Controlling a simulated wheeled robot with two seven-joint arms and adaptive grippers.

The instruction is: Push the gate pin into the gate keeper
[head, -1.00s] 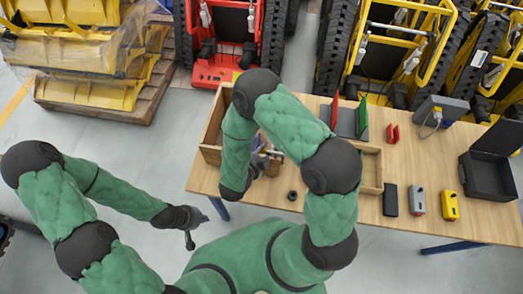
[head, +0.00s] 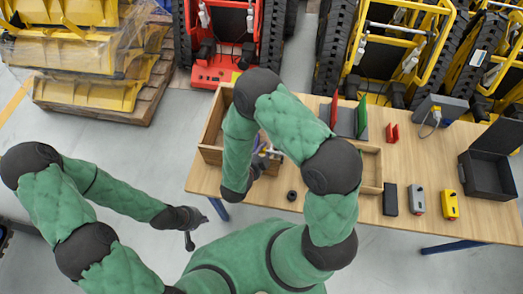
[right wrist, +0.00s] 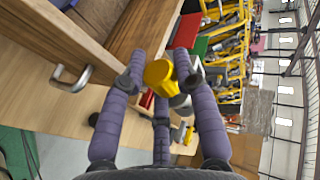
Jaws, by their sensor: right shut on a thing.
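A yellow knob-like piece (right wrist: 160,74), which looks like the gate pin, sits between the purple fingers of my right gripper (right wrist: 158,82) in the right wrist view. The fingers are closed around it. In the head view my right gripper (head: 268,160) is at the wooden box (head: 213,128), mostly hidden by my arm. A bent metal loop (right wrist: 72,78) is fixed to the wooden wall in the right wrist view; I cannot tell if it is the gate keeper. My left gripper (head: 190,238) hangs off the table over the floor, its fingers too small to read.
The table (head: 415,160) holds a black ring (head: 292,196), a black block (head: 390,200), a grey device (head: 417,200), a yellow device (head: 450,205), red and green uprights, and an open dark case (head: 487,178). Tracked carriers stand behind.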

